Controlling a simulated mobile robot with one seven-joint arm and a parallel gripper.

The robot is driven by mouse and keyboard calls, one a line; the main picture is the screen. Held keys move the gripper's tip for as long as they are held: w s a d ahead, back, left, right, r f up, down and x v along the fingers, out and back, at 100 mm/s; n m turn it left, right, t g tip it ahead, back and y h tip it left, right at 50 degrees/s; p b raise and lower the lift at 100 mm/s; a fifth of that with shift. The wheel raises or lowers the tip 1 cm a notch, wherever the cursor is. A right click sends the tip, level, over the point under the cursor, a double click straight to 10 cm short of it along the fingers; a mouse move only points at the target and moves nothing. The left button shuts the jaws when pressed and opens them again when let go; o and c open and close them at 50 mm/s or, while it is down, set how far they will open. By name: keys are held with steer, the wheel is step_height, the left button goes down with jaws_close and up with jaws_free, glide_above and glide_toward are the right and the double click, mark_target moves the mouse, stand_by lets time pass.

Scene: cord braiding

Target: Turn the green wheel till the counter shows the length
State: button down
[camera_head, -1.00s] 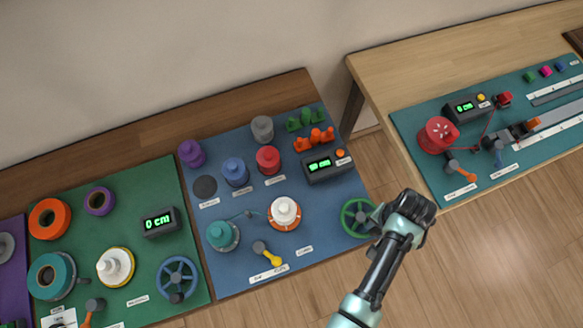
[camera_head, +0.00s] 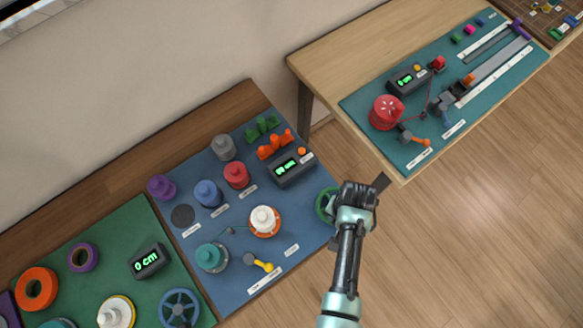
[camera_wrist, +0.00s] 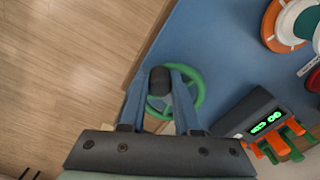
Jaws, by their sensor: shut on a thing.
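The green wheel (camera_head: 323,206) sits at the right edge of the blue board, partly hidden behind my gripper in the head view. In the wrist view its ring (camera_wrist: 198,92) shows between and beside the fingers. My gripper (camera_wrist: 160,80) is shut on the wheel's dark handle knob (camera_wrist: 158,76), a finger on each side of it. The dark counter box (camera_head: 292,169) stands on the same board behind the wheel, with lit green digits too small to read surely. In the wrist view the counter (camera_wrist: 268,120) appears upside down.
On the blue board (camera_head: 225,262) stand a white-topped orange spool (camera_head: 264,221), a teal spool (camera_head: 211,256) and a yellow-handled tool (camera_head: 262,264). Orange and green pegs (camera_head: 275,145) are near the counter. A wooden table (camera_head: 330,75) with a teal board is to the right.

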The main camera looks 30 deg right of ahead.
mark_target(323, 218)
steer(key=shift+w+a, duration=0.65)
steer(key=shift+a, duration=0.15)
steer(key=shift+p, duration=0.35)
steer(key=shift+s+p, duration=0.1)
steer(key=shift+p, duration=0.2)
steer(key=shift+w+a+b, duration=0.15)
steer(key=shift+w+a, duration=0.05)
steer(key=shift+w, duration=0.3)
steer(key=shift+w+a+b, duration=0.15)
steer(key=shift+w, duration=0.3)
steer(key=c, duration=0.5)
jaws_free()
steer(key=shift+c, duration=0.2)
